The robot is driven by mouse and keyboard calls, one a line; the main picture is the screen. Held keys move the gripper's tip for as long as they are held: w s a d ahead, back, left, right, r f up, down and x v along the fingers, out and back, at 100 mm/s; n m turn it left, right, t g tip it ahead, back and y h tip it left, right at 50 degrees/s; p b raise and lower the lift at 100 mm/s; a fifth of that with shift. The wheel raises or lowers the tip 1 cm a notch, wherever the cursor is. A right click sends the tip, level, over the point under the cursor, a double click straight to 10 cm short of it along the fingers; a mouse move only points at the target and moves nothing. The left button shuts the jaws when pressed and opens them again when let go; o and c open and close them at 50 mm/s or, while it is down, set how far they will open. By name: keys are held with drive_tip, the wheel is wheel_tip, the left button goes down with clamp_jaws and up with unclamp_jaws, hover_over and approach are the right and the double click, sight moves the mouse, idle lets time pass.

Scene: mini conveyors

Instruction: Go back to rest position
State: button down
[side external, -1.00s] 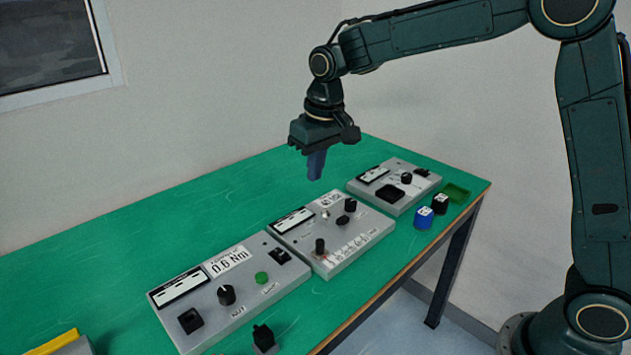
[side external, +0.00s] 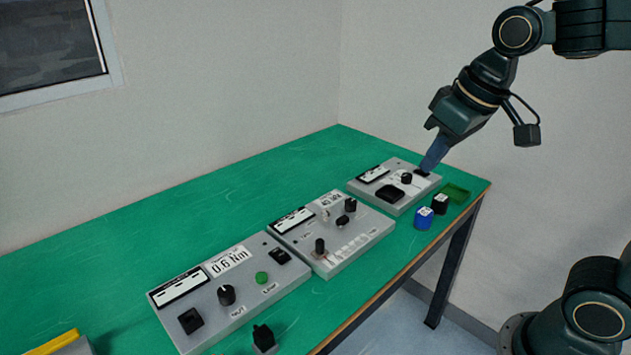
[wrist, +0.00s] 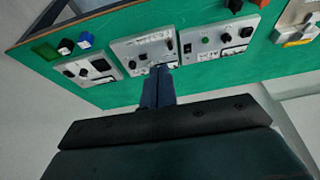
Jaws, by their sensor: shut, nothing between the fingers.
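My gripper (side external: 432,160) is shut and empty, tilted with its blue fingers pointing down and to the left. In the side view its fingertips overlap the right corner of the far grey control panel (side external: 377,200); the wrist view shows the panels well off, so it seems to hang in the air. In the wrist view the shut fingers (wrist: 158,72) overlap the lower edge of the middle panel (wrist: 128,50). No task object is named.
Three grey panels stand in a row on the green table (side external: 160,220), including the middle one (side external: 365,232) and the near one (side external: 190,290). A blue block (side external: 424,219), a black block (side external: 440,205) and a green tray (side external: 458,191) sit by the right edge. The table's back left is clear.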

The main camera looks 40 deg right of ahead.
drive_tip(key=s+d+f+t, duration=0.1)
drive_tip(key=s+f, duration=0.1)
drive_tip(key=s, duration=0.7)
drive_tip(key=shift+s+d+f, duration=0.15)
drive_tip(key=shift+s+f, duration=0.05)
drive_tip(key=shift+f, duration=0.1)
idle(0.6)
